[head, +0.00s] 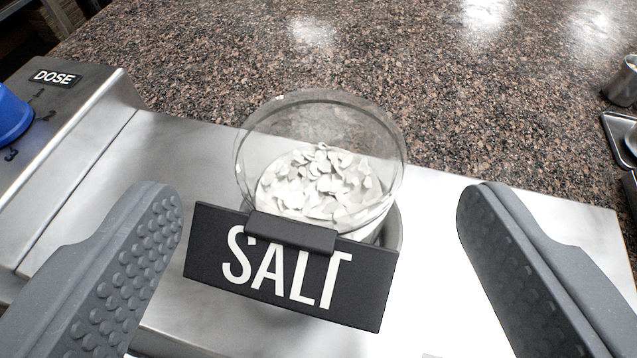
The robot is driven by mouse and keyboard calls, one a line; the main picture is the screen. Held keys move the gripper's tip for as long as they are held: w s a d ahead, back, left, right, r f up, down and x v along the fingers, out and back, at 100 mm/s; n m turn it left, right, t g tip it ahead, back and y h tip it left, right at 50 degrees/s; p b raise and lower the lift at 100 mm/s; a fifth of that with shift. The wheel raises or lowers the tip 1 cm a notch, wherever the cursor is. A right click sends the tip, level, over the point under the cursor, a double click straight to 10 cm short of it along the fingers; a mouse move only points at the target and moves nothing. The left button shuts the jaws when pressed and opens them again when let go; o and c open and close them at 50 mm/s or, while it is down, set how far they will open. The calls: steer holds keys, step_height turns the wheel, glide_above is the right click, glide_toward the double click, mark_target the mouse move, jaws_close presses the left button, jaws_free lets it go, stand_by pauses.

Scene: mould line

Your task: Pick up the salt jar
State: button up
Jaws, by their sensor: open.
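The salt jar (322,185) is a clear round jar holding white flakes. It stands near the middle of the head view on a bright metal surface. A black sign (290,265) reading "SALT" is at its near side and hides its lower front. My gripper (318,225) is open, with one grey studded finger on the left of the jar and the other on the right. There is a clear gap between each finger and the jar, and nothing is held.
A metal unit labelled "DOSE" (55,78) with a blue knob (12,115) stands at the left. Behind the metal surface (440,215) is a speckled brown countertop (450,100), largely clear. A metal cup (622,85) and a dark tray (617,132) sit at the right edge.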

mark_target(320, 132)
steer(key=shift+x, duration=2.25)
steer(key=shift+f, duration=0.1)
steer(key=c, duration=0.9)
